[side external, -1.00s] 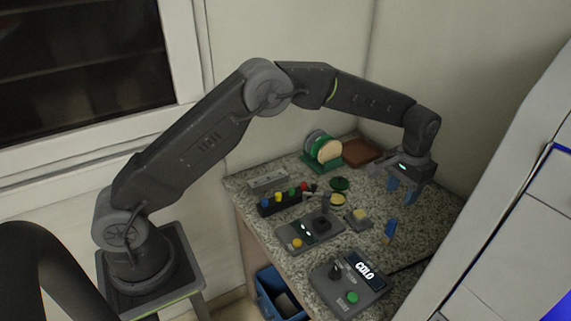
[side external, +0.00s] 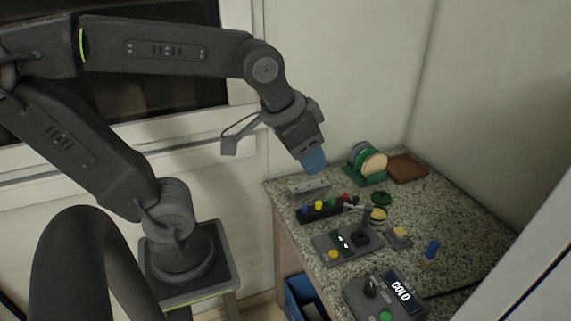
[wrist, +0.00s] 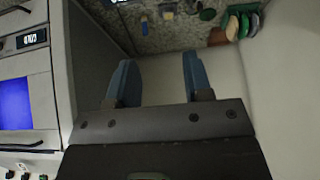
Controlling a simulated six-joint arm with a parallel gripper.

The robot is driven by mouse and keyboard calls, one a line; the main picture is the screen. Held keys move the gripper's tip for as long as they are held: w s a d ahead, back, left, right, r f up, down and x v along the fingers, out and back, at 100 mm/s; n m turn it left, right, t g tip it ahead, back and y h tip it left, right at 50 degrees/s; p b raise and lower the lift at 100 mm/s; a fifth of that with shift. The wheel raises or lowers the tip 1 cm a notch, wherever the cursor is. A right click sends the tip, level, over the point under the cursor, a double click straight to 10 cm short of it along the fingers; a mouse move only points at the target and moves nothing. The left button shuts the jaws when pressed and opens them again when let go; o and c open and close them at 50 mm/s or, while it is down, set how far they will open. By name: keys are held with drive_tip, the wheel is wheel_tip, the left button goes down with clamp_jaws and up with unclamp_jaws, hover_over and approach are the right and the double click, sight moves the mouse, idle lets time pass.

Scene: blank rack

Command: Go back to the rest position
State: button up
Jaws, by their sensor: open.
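My gripper (side external: 313,163) hangs in the air above the back left edge of the granite counter in the side view, its blue fingers pointing down. In the wrist view the two blue fingers (wrist: 155,82) stand wide apart with nothing between them. My gripper is open and empty, clear of the things on the counter.
The granite counter (side external: 465,222) holds a grey rack (side external: 308,187), a black block with coloured knobs (side external: 322,211), a joystick panel (side external: 345,243), a COLD control box (side external: 385,298), a green rack with discs (side external: 368,165) and a brown tray (side external: 408,167). A blue bin (side external: 298,296) is below.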

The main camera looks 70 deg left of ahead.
drive_tip(key=shift+t, duration=0.3)
drive_tip(key=s, duration=0.1)
drive_tip(key=s+f, duration=0.2)
drive_tip(key=shift+s+a, duration=0.25)
drive_tip(key=shift+s, duration=0.05)
